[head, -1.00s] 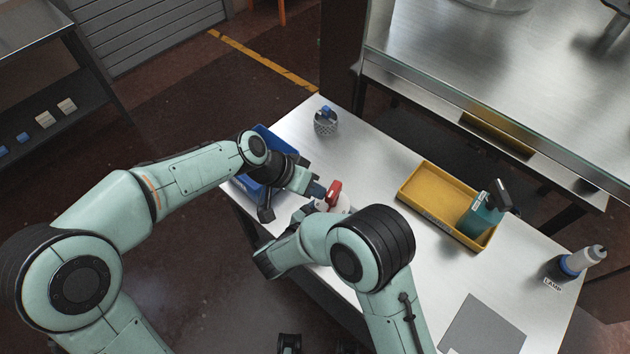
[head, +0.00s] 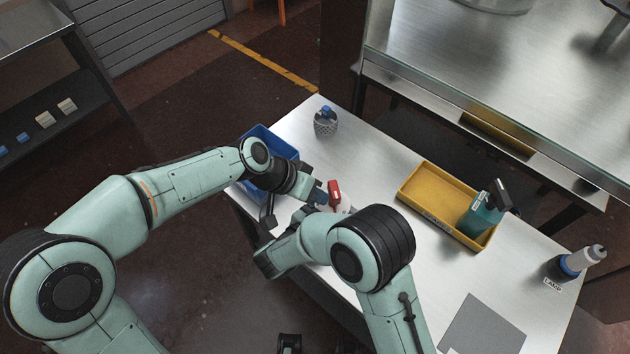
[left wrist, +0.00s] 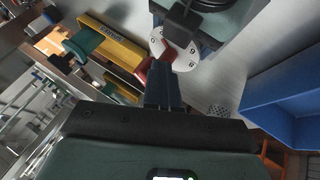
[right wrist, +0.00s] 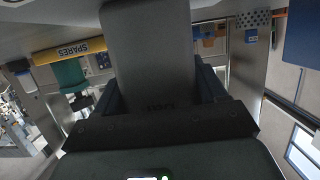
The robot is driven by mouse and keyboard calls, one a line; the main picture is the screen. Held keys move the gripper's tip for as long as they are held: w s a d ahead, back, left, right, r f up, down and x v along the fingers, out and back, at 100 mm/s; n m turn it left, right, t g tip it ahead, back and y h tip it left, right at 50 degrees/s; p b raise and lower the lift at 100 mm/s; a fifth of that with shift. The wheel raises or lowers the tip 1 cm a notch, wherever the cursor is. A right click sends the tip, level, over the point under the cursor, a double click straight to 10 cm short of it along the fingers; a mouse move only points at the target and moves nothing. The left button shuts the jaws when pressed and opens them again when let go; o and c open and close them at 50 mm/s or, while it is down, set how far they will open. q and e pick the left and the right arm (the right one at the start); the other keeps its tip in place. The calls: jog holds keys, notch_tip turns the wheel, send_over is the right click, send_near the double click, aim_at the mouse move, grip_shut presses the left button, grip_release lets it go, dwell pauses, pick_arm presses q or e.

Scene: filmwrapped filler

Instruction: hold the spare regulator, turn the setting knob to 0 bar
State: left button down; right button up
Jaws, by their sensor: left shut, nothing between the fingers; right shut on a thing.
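The spare regulator shows in the left wrist view as a white round dial (left wrist: 183,54) with small marks that I cannot read and a red setting knob (left wrist: 146,72). The red knob also shows in the head view (head: 334,192). My left gripper (left wrist: 164,72) is shut and empty, its fingertips right at the red knob; whether they touch it I cannot tell. My right gripper (right wrist: 162,85) is shut on the regulator's dark grey body (right wrist: 148,45). In the head view my right arm hides that gripper and most of the regulator.
A blue bin (head: 272,140) stands behind my left gripper. A mesh cup (head: 326,125) is at the table's far corner. A yellow SPARES tray (head: 425,208) holds a teal object (head: 482,220).

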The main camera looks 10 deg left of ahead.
pick_arm(q)
jog(key=shift+s+d, duration=0.5)
jog(key=shift+d, duration=0.05)
pick_arm(e)
jog(key=shift+a, duration=0.15)
pick_arm(q)
jog(key=shift+w, duration=0.15)
dwell(0.5)
jog(key=shift+w, duration=0.8)
jog(key=shift+a+r, duration=0.25)
jog(key=shift+r, duration=0.15)
jog(key=v, duration=1.1)
jog(key=shift+s, duration=0.35)
pick_arm(e)
jog(key=shift+s+f, duration=0.1)
jog(key=shift+f, duration=0.1)
jog(key=o, duration=1.3)
jog(key=shift+o, duration=0.2)
jog(key=shift+r, duration=0.1)
